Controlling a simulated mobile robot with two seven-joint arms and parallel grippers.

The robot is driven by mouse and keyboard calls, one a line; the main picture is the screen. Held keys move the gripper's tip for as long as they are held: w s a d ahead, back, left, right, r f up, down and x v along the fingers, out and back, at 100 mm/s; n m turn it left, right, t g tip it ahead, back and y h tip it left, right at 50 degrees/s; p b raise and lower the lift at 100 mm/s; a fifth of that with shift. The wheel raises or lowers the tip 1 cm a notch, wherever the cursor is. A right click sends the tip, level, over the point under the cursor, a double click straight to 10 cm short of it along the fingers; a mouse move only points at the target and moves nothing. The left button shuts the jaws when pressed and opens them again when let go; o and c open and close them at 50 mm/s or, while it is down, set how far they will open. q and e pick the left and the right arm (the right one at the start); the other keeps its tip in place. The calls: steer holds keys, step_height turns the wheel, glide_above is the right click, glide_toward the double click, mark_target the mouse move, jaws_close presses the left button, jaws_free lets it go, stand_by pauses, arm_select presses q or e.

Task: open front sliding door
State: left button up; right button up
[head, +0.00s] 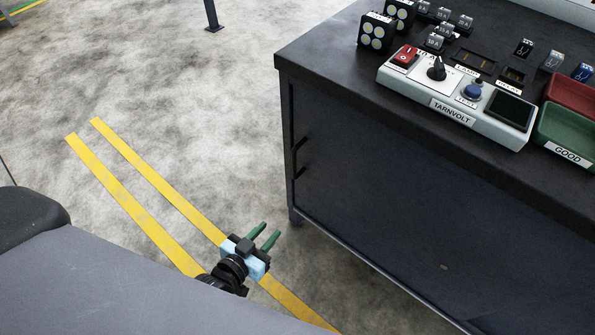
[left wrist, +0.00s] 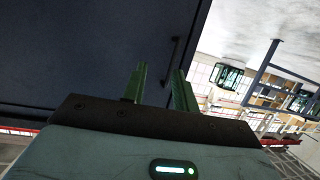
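The dark trolley cabinet has a flat front door panel (head: 400,225), which looks shut. A slim black vertical handle (head: 297,158) stands out near the panel's left edge. My left gripper (head: 270,229) has green fingers and is in front of the cabinet, lower and to the left of the handle in the head view. Its fingers are apart with nothing between them. In the left wrist view the handle (left wrist: 173,60) shows beyond the open fingers (left wrist: 160,70), apart from them, against the dark panel (left wrist: 80,45). My right gripper is not in view.
The black tabletop (head: 330,60) overhangs the panel. It carries a TARNVOLT tester (head: 455,95), a green GOOD tray (head: 563,140), a red tray (head: 575,95) and several small parts. Yellow floor lines (head: 150,220) cross the open concrete at left.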

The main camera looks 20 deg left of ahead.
mark_target(293, 165)
arm_select(q)
steer(key=shift+w+a+r+t+y+b, duration=0.15)
steer(key=shift+w+t+b, duration=0.85)
steer(key=shift+w, duration=2.65)
steer(key=shift+w+d+r+t+y+b, duration=0.1)
steer(key=shift+w+r+t+b, duration=0.15)
steer(key=shift+w+b, duration=2.4)
steer(key=shift+w+a+r+t+y+b, duration=0.15)
steer(key=shift+w+t+b, duration=0.35)
steer(key=shift+w, duration=4.1)
steer(key=shift+d, duration=0.1)
jaws_close()
